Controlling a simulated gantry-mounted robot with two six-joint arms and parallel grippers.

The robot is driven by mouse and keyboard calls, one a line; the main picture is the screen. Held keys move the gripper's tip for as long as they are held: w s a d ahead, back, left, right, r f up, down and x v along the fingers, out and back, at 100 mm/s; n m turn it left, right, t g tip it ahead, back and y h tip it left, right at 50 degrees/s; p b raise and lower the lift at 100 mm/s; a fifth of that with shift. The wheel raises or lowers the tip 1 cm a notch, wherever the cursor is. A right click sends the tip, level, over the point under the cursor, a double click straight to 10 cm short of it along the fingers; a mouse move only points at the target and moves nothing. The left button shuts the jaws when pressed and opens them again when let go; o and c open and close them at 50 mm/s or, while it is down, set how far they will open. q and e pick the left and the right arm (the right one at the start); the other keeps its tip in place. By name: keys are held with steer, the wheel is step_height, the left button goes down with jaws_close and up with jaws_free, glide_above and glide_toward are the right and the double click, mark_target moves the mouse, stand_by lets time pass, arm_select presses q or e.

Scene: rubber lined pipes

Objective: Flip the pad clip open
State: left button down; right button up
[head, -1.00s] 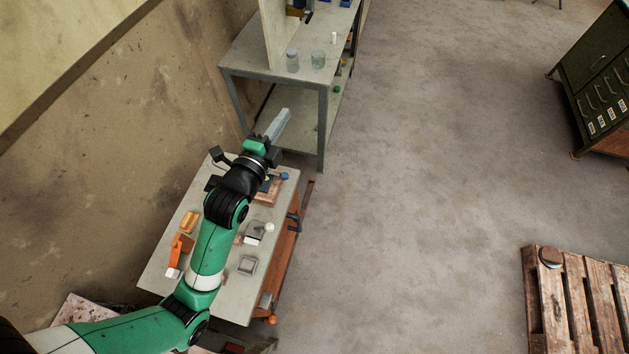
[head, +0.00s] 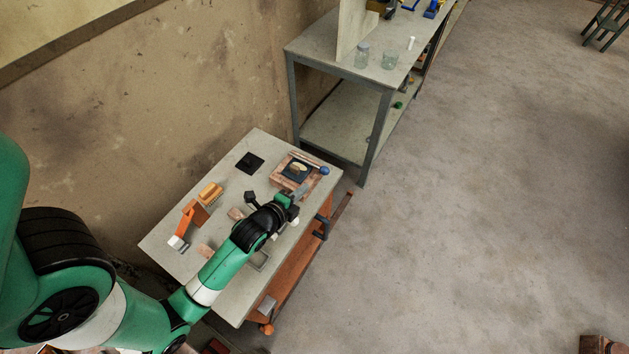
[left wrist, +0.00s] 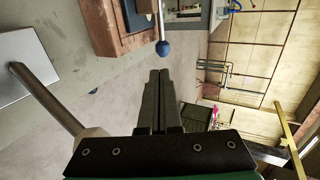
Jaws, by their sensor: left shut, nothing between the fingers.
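On the workbench stands a wooden block (head: 312,185) with a dark pad (head: 295,170) on top. A lever with a blue ball (head: 325,171) lies along its far right side; I take this as the pad clip, but its closure is too small to tell. My left gripper (head: 302,190) is shut and empty, close to the block's near side. Its fingers (left wrist: 158,78) appear apart from the ball. My right gripper is not in view.
A grey rod (left wrist: 48,100) stands left of my fingers. A shelf table (head: 330,60) with jars is behind. Open floor lies right.

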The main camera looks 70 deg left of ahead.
mark_target(322, 173)
arm_select(q)
steer(key=b+x, duration=0.3)
steer(key=x, duration=0.5)
steer(key=shift+w+a+f, duration=0.15)
steer(key=shift+w, duration=0.05)
steer(key=shift+w+a+f+b, duration=0.25)
steer(key=shift+w+a+b, duration=0.2)
steer(key=shift+w, duration=0.1)
steer(key=shift+d, duration=0.1)
